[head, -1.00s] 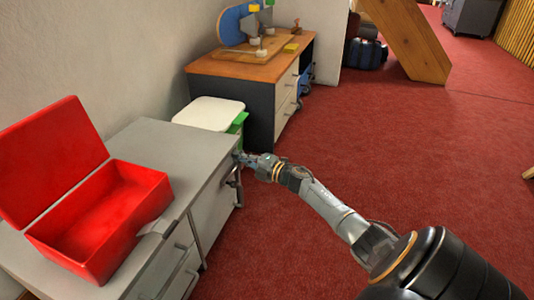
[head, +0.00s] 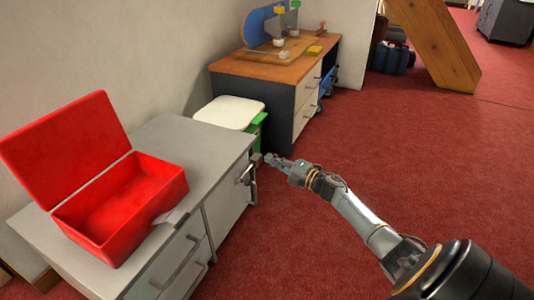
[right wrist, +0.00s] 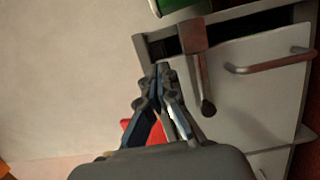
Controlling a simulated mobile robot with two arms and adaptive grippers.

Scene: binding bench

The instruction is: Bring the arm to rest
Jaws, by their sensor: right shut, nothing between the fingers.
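My right arm (head: 352,208) reaches in from the lower right in the head view. Its gripper (head: 272,160) is shut and empty, just right of the grey cabinet (head: 190,150), near the cabinet's far right corner. In the right wrist view the gripper's fingers (right wrist: 160,78) come together at the tips, with the cabinet front (right wrist: 250,85) beyond and to the right. I cannot tell the exact gap to the cabinet. My left gripper is not in view.
An open red box (head: 120,205) stands on the cabinet, which has handles (head: 248,176) on its front. A green bin with a white lid (head: 228,112) stands behind it, then a wooden-topped desk (head: 275,68). The red carpet (head: 420,150) at right is clear.

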